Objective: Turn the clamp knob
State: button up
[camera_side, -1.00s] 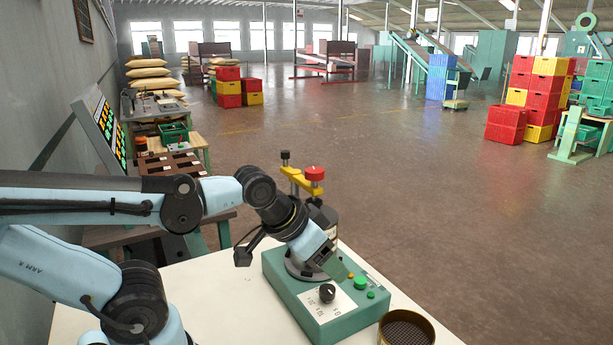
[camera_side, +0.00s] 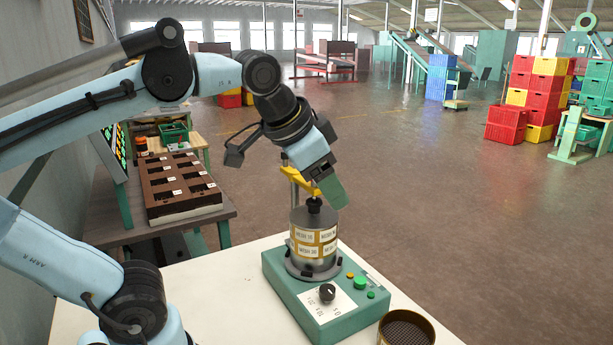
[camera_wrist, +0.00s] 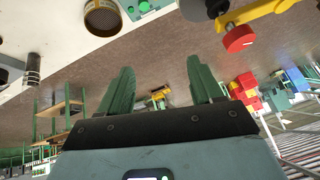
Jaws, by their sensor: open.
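The red clamp knob (camera_wrist: 238,40) shows in the wrist view, on the end of a yellow clamp arm (camera_wrist: 262,12). It lies to the right of the space between my fingers. In the side view the yellow arm (camera_side: 297,178) shows partly, and my gripper hides the red knob. My gripper (camera_side: 333,192) is high beside the clamp end, tilted downward, above the labelled drum (camera_side: 315,243). In the wrist view my gripper (camera_wrist: 160,66) has its two green fingers apart with nothing between them. Whether a finger touches the knob cannot be told.
The drum stands on a green base (camera_side: 335,325) with a black dial (camera_side: 327,293) and buttons. A round sieve (camera_side: 406,316) is at the table's front right. A brown slotted tray (camera_side: 178,190) lies on another bench at left. The white table (camera_side: 215,288) is clear left of the base.

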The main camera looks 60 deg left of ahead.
jog(key=w+a+f+m+t+y, duration=0.1)
jog(key=w+a+m+y, duration=0.1)
jog(key=a+m+y, duration=0.2)
jog(key=w+a+f+m+t+y, duration=0.1)
jog(key=a+m+y, duration=0.3)
jog(key=m, duration=0.7)
jog(key=w+a+f+m+t+y, duration=0.1)
jog(key=w+a+m+y, duration=0.2)
jog(key=m+y, duration=0.3)
jog(key=shift+a+f+m, duration=0.2)
jog(key=shift+a+m, duration=0.45)
jog(key=shift+m, duration=0.05)
